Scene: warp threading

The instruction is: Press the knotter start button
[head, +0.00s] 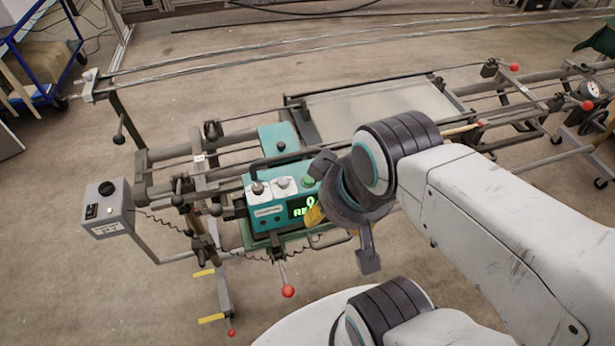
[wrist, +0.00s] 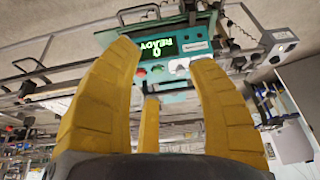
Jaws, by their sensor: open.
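The knotter is a teal box (head: 264,213) on the frame, with a lit green display reading "0" and "READY" (wrist: 157,47), upside down in the wrist view. A green button (head: 308,181) stands on its top, right of two white switch plates. In the wrist view the green button (wrist: 157,69) sits beside a red button (wrist: 140,72). No label on either button is readable. My gripper (wrist: 163,57) is open and empty, its yellow fingers spread on either side of the buttons in that view. In the head view my gripper (head: 314,215) covers the box's right end; contact cannot be told.
A grey control box (head: 108,208) with a black knob stands on a bracket at left. Red-tipped levers (head: 288,291) stick out in front and at right. Rails and a dark bar run close around the knotter.

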